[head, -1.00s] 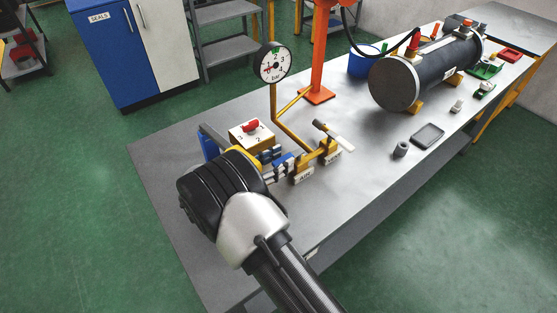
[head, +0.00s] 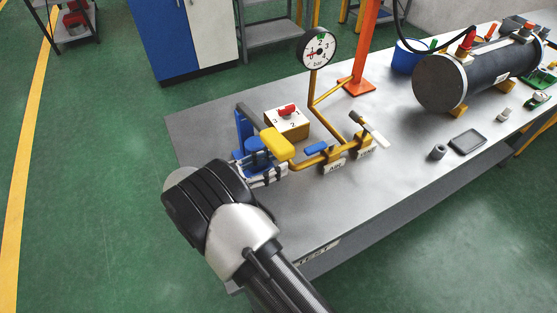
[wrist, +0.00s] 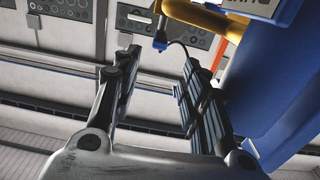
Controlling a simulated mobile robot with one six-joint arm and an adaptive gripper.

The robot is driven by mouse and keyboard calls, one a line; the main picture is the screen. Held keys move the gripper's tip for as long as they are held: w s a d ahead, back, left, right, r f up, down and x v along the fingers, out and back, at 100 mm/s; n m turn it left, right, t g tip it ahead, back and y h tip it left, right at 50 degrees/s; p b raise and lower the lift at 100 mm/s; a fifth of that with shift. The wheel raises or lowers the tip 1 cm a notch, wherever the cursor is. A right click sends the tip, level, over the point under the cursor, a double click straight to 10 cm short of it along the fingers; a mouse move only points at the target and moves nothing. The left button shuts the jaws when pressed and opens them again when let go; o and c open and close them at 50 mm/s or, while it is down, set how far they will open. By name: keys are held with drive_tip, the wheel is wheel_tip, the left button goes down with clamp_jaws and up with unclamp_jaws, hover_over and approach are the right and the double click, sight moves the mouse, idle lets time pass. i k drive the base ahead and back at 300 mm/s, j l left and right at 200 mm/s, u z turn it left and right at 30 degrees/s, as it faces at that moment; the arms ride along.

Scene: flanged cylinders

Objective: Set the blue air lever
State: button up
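The blue air lever (head: 316,149) sits on the yellow pipe (head: 322,158) beside the AIR label (head: 335,167) in the head view. The lever with a pale handle (head: 375,135) stands to its right. My gripper (head: 264,178) is left of and nearer than the blue lever, apart from it, in front of the blue device with a yellow block (head: 278,144). In the wrist view my gripper (wrist: 160,95) has its two fingers wide apart with nothing between them. A small blue piece (wrist: 161,45) shows beyond the fingers; I cannot tell if it is the lever.
A large blue body (wrist: 275,85) fills the right of the wrist view, close to the right finger. The gauge (head: 317,48) and the box with a red knob (head: 287,121) stand behind the pipe. The dark cylinder (head: 475,73) lies at right. The bench front (head: 350,195) is clear.

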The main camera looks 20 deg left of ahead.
sight(321, 145)
drive_tip(key=k+j, duration=0.35)
drive_tip(key=j, duration=0.15)
drive_tip(key=k+j, duration=0.4)
drive_tip(key=j, duration=0.1)
